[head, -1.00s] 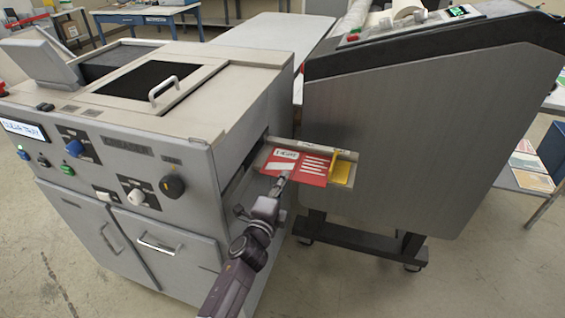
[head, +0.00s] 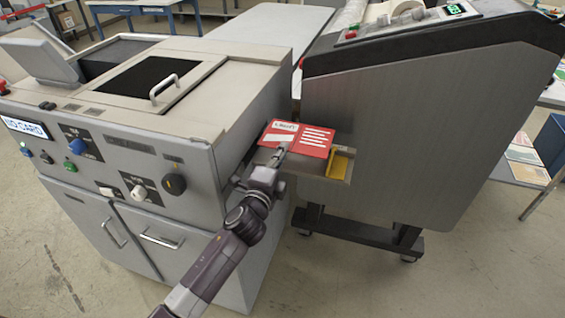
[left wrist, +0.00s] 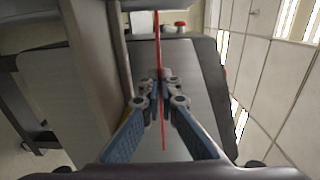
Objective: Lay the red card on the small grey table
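The red card (head: 305,138) with white markings is in my left gripper (head: 282,155), just above the output tray (head: 308,173) at the grey machine's right side. In the left wrist view the card (left wrist: 163,120) shows edge-on as a thin red line, pinched between the fingers (left wrist: 162,85). A light grey tabletop (head: 265,25) lies behind, between the two machines. A low grey table (head: 520,178) with papers stands at the right edge. I cannot tell which is the small grey table. My right gripper is not in view.
The grey machine (head: 190,120) with knobs and a display reading "NO CARD" (head: 27,128) stands at left. A tall slanted machine (head: 420,140) stands close on the right. A yellow piece (head: 339,165) sits in the tray. Floor in front is free.

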